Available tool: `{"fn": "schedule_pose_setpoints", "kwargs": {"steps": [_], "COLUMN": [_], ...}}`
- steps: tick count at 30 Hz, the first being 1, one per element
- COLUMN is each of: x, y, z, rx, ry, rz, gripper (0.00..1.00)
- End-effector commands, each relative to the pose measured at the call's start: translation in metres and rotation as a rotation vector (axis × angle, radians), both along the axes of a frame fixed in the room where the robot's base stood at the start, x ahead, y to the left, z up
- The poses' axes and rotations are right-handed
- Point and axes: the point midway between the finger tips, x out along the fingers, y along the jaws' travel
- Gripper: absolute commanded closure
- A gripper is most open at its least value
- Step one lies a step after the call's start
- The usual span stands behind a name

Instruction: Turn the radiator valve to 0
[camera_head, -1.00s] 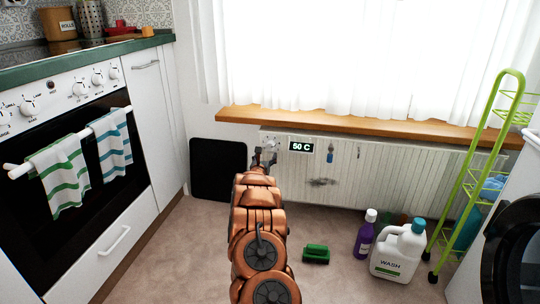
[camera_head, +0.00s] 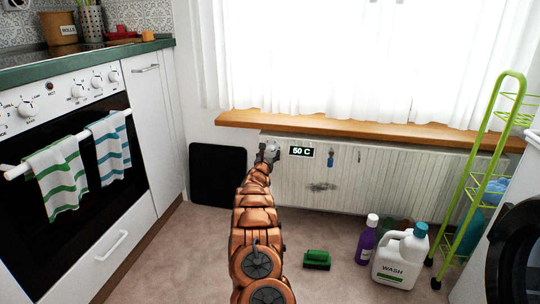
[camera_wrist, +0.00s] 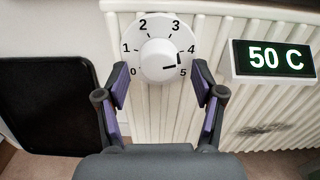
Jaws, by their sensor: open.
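The radiator valve (camera_wrist: 160,60) is a round white dial with numbers 0 to 5 in the wrist view. The dark mark on its knob points right, between 4 and 5. My gripper (camera_wrist: 161,88) is open, its two purple-padded fingers on either side of the dial's lower part, with nothing held between them. I cannot tell whether the fingers touch the dial. In the head view my gripper (camera_head: 268,150) is at the radiator's upper left end and hides most of the valve. The white ribbed radiator (camera_head: 400,182) stands under the window. A display (camera_wrist: 272,59) beside the valve reads 50 C.
A black panel (camera_head: 217,175) leans on the wall left of the radiator. A wooden sill (camera_head: 370,132) juts out above the radiator. A green rack (camera_head: 470,180) is at right.

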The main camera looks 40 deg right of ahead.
Motion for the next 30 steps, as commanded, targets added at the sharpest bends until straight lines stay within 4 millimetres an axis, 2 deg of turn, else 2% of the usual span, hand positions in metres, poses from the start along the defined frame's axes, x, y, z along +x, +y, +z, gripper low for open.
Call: {"fn": "schedule_pose_setpoints", "kwargs": {"steps": [8,22,23,30], "x": [0.0071,0.0104,0.0104,0.0105], "y": [-0.0108,-0.0124,-0.0123,-0.0122], "z": [-0.0022,-0.0016,-0.0015,-0.0014], "rx": [0.002,0.003,0.003,0.003], "ry": [0.001,0.000,0.000,0.000], "rz": [0.002,0.006,0.006,0.006], "gripper": [0.32,0.32,0.33,0.58]}}
